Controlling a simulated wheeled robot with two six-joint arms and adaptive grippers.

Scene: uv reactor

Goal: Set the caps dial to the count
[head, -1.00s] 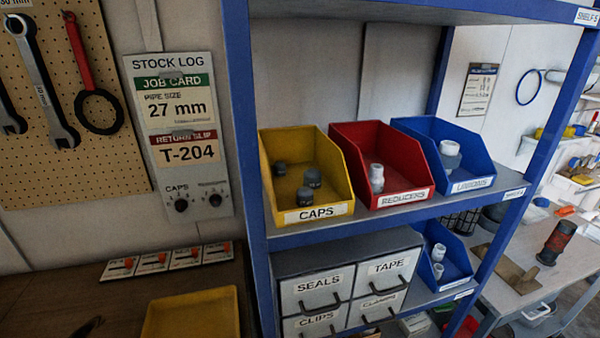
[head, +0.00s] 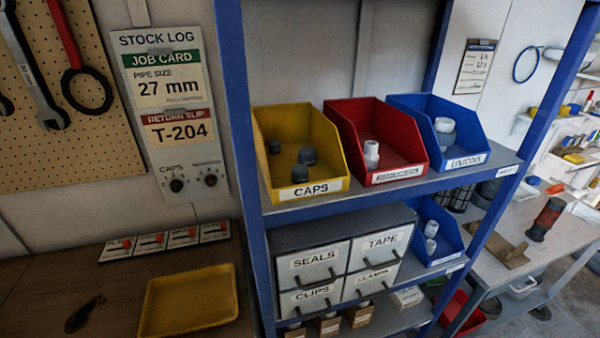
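The caps dial (head: 176,185) is a small black knob under the word CAPS, low on the grey stock log panel (head: 203,112) at the left. Its pointer setting is too small to read. A second black knob (head: 211,180) sits to its right, its label blurred. The yellow CAPS bin (head: 322,188) stands on the blue shelf. Neither gripper is in view.
A red REDUCERS bin (head: 412,153) and a blue UNIONS bin (head: 475,143) stand right of the yellow bin. The blue shelf post (head: 238,150) rises just right of the panel. Below the panel, a wooden bench (head: 40,285) holds a yellow tray (head: 187,326) and several cards.

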